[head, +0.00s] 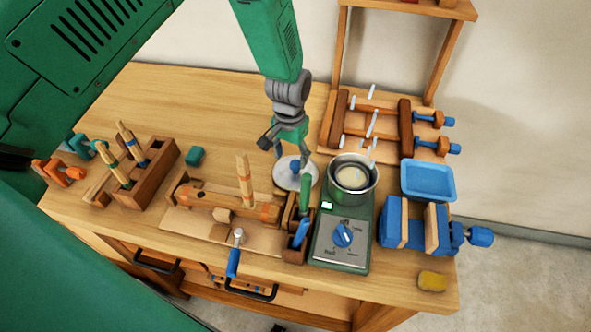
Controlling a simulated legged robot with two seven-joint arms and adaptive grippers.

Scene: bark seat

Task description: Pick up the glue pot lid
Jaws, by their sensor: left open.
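The glue pot lid (307,180) is a pale grey disc with a blue knob, lying on the workbench left of the glue pot. My left gripper (290,156) points down from above, open, with its fingers around or just above the knob. I cannot tell whether they touch it. The fingers cover part of the lid. The metal glue pot (369,190) stands uncovered on a green heater (327,254) with a blue dial, and pale glue shows inside. My right gripper is out of view.
A wooden clamp rack (405,125) stands behind the pot. A blue tray (428,181) and a blue-and-wood vise (415,227) are at the right. A wooden tool holder (155,170) is at the left. A wooden work with an upright peg (244,180) sits close to the lid.

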